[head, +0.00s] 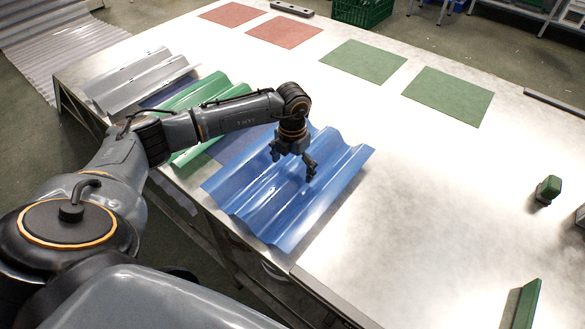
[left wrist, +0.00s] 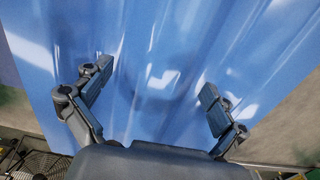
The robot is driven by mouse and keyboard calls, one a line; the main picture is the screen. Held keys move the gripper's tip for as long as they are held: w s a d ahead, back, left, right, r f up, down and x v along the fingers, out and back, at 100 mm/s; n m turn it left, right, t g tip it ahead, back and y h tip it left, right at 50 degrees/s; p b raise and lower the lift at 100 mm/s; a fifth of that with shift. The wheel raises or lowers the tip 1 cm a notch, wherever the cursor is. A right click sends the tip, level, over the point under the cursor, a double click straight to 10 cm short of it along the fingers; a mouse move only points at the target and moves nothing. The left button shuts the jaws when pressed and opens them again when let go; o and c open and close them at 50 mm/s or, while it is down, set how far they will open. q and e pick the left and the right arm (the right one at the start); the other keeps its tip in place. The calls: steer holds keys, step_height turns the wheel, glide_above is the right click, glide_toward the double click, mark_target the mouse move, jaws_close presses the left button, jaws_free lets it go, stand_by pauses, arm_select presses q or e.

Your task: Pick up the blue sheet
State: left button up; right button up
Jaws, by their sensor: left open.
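The blue sheet (head: 330,178) is corrugated and lies on the metal table, overlapping its near edge area. My left gripper (head: 293,166) is over the middle of the sheet, pointing down. In the left wrist view, the blue sheet (left wrist: 150,60) fills most of the picture under the left gripper (left wrist: 155,95). The two fingers are wide apart with nothing held between them. I cannot tell whether the fingertips touch the sheet. My right gripper is not in view.
A green corrugated sheet (head: 208,92) and a grey one (head: 140,80) lie left of the blue sheet. Red mats (head: 285,31) and green mats (head: 447,96) lie at the table's far side. A small green-topped object (head: 548,189) stands right. The table's middle right is clear.

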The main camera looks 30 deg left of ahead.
arm_select(q)
steer(key=c, duration=1.8)
steer(key=shift+o, duration=0.2)
steer(key=shift+r, duration=0.1)
